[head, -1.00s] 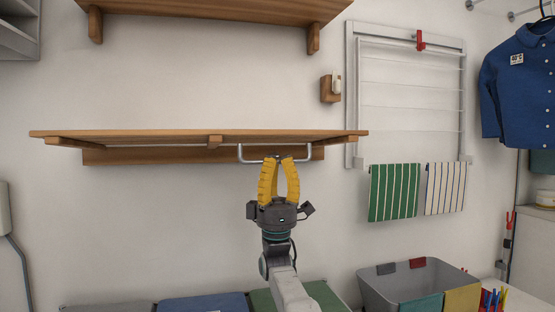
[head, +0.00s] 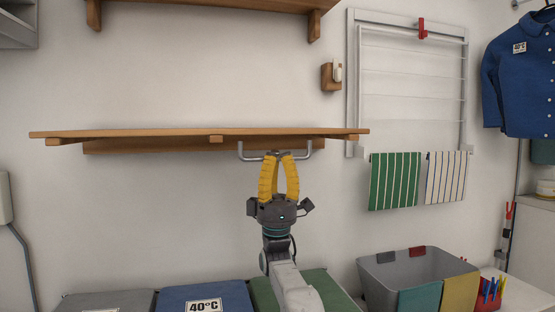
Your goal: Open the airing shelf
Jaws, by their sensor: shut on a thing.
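The airing shelf (head: 130,134) is a long wooden board on the back wall, lying close to level and seen nearly edge-on. A wooden wall rail (head: 200,146) shows just under it. A grey metal bar handle (head: 243,154) hangs below the board's right part. My gripper (head: 279,156), with yellow fingers, points up below the board. Its fingertips are shut on the middle of the handle bar. The fingers hide that part of the bar. The board's top face is barely visible.
A fixed wooden shelf (head: 210,5) is above. A white wall rack (head: 351,80) with two striped cloths (head: 396,180) hangs on the right. Below stand lidded bins (head: 230,290) and a grey basket (head: 380,275).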

